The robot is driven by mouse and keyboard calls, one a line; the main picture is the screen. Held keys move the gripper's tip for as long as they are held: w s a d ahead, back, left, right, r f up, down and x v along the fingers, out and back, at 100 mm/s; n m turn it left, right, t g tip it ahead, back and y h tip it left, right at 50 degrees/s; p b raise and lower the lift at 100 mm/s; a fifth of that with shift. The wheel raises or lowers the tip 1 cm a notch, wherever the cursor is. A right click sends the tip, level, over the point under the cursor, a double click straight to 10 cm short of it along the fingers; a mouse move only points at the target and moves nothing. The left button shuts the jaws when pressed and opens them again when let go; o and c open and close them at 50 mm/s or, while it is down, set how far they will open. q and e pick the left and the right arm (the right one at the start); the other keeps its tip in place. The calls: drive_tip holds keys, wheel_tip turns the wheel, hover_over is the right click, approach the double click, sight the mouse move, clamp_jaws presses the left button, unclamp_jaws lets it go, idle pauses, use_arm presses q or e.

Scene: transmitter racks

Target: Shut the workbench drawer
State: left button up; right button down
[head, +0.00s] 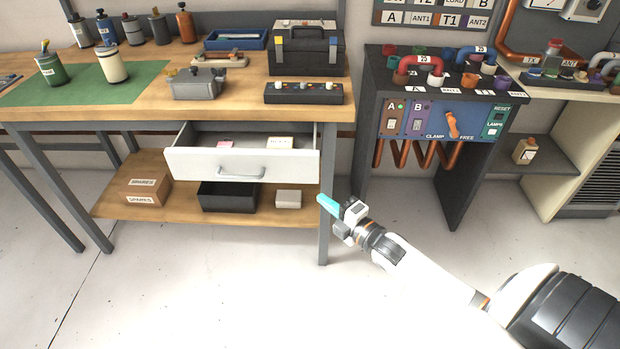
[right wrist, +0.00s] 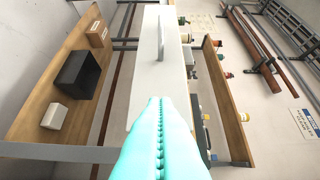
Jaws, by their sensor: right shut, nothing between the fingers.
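The white workbench drawer (head: 243,164) hangs under the wooden bench top and is pulled part way out. Its grey bar handle (head: 241,173) is on the front face. A pink item and a white labelled box (head: 280,142) lie inside. My right gripper (head: 325,202) is shut and empty, with light blue fingers, below and to the right of the drawer front. In the right wrist view the shut fingers (right wrist: 158,125) point toward the drawer front (right wrist: 157,85), with the handle (right wrist: 161,38) beyond them. I cannot tell whether they touch it. My left gripper is not in view.
The workbench top (head: 150,100) carries a toolbox (head: 305,50), a grey metal box and bottles. A bench leg (head: 324,230) stands close to my right gripper. The lower shelf (head: 120,205) holds boxes and a black bin (head: 229,196). The floor in front is clear.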

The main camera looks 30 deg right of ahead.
drive_tip(key=w, duration=0.8)
drive_tip(key=shift+w+d, duration=0.3)
drive_tip(key=shift+w, duration=0.1)
drive_tip(key=shift+w+d, duration=0.25)
drive_tip(key=shift+w, duration=0.1)
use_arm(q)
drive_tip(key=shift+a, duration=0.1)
